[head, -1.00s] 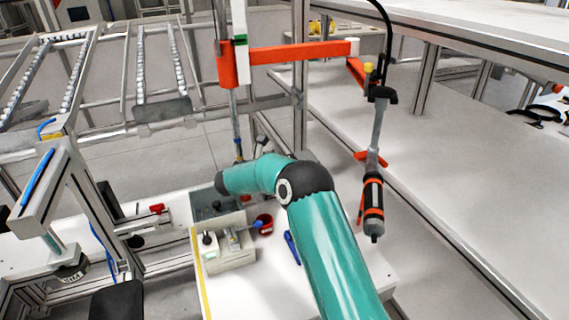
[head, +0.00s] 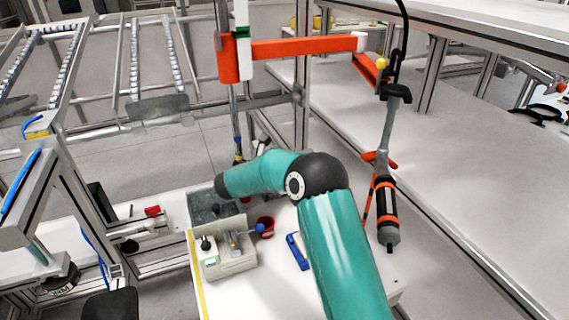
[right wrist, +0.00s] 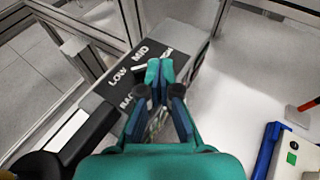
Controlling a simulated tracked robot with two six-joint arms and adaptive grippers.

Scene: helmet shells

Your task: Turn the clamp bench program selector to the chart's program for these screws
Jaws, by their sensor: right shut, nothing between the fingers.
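The clamp bench's dark panel (right wrist: 115,85) shows in the right wrist view with white words LOW, MID and others partly covered. A short white bar (right wrist: 138,69) lies just beside my fingertips; I cannot tell whether it is the selector's pointer. My right gripper (right wrist: 160,72) is shut and empty over the panel, its tips covering part of the lettering. The selector is mostly hidden by the fingers, and I cannot tell whether they touch it. In the head view my teal right arm covers the gripper. No chart or screws can be made out. My left gripper is not in view.
A grey fixture with a blue-tipped lever (head: 232,255), a red cup (head: 266,227) and a blue-and-white object (head: 298,251) stand on the white table. A screwdriver tool (head: 386,215) hangs at the right. Frame posts stand behind; the long right-hand bench is largely clear.

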